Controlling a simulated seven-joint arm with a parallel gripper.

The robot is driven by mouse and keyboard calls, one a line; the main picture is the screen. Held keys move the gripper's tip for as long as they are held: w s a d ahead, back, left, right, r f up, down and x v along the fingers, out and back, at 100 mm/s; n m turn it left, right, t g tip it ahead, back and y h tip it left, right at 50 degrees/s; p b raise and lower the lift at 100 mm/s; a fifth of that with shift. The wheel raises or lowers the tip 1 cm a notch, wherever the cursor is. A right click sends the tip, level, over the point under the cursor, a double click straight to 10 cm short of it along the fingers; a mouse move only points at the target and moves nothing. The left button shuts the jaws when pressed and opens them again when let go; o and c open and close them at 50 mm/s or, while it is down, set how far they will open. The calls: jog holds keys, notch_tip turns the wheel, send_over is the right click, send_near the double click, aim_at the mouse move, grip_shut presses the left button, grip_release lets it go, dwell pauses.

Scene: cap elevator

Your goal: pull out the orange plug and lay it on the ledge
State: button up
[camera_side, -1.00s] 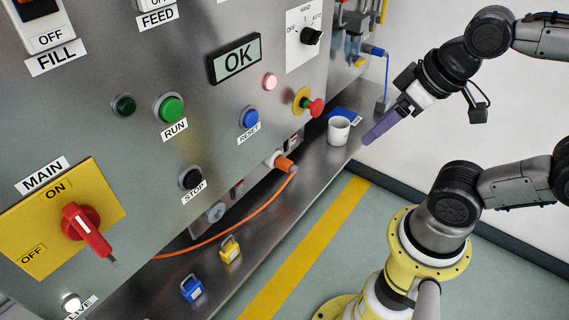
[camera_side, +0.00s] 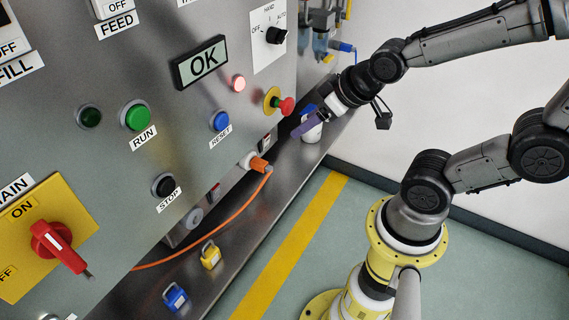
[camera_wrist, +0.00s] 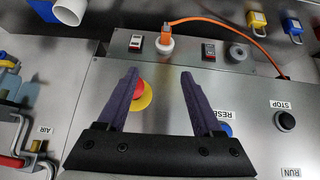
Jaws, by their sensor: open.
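The orange plug (camera_side: 259,165) sits in a round white socket low on the panel, with an orange cable running from it along the ledge (camera_side: 247,211). The plug also shows at the top of the wrist view (camera_wrist: 167,28), beyond the fingertips. My gripper (camera_side: 293,133) has purple fingers and is above and to the right of the plug, in front of the white mug. In the wrist view my gripper (camera_wrist: 158,72) is open with nothing between its fingertips. The plug is apart from the fingers.
A red emergency button (camera_side: 287,105) protrudes near my gripper; it also shows behind the left finger (camera_wrist: 139,95). A white mug (camera_side: 312,133) stands on the ledge. A yellow padlock (camera_side: 210,257) and a blue padlock (camera_side: 175,298) lie nearer the camera.

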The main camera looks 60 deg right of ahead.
jog(key=w+d+f+t, duration=0.25)
jog(key=w+f, duration=0.35)
jog(key=f, duration=0.3)
jog(key=t, duration=0.3)
send_near(261, 162)
jog(key=w, duration=0.1)
jog(key=shift+t+y, duration=0.25)
jog(key=shift+y, duration=0.05)
jog(key=shift+f+x, duration=0.2)
jog(key=shift+x, duration=1.75)
jog(key=shift+f+x, duration=0.2)
jog(key=shift+x, duration=1.8)
jog(key=shift+s+d, duration=0.15)
grip_shut()
